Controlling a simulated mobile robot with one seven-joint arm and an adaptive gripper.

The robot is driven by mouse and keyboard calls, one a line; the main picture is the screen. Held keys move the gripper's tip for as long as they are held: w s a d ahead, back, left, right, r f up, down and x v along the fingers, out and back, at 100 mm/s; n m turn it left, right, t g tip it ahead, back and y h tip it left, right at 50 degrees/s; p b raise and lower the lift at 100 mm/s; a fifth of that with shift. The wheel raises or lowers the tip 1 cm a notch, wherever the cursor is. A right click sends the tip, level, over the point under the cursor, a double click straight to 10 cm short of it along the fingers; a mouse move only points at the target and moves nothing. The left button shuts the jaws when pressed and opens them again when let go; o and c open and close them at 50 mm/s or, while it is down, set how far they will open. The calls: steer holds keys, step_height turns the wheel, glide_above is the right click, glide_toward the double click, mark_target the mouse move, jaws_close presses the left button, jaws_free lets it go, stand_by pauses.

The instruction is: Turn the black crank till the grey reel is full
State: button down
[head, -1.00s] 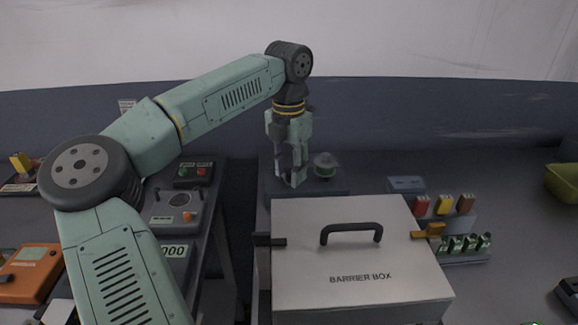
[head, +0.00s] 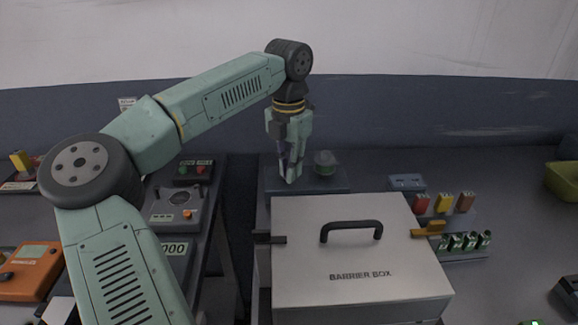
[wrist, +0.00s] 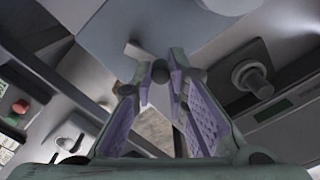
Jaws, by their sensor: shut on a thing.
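A small grey-green reel (head: 326,160) stands on the right part of a flat dark base plate (head: 335,183) behind the barrier box. My gripper (head: 291,179) points down over the left part of this plate, left of the reel. In the wrist view, the fingertips (wrist: 164,68) close around a small dark knob (wrist: 160,72), which I take to be the black crank's handle. The rest of the crank is mostly hidden by the fingers. I cannot tell how full the reel is.
The white barrier box (head: 350,215) with its black handle (head: 351,232) stands just in front of the plate. Coloured blocks (head: 443,204) and green-ended cylinders (head: 463,242) are at right. A control panel (head: 175,205) is at left, across a gap.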

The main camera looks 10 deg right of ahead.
steer(key=m, duration=0.2)
steer(key=a+m, duration=0.1)
steer(key=m, duration=0.1)
steer(key=shift+a+m, duration=0.15)
steer(key=shift+m, duration=0.25)
steer(key=c, duration=1.6)
jaws_free()
steer(key=shift+o, duration=0.2)
step_height(320, 180, up, 12)
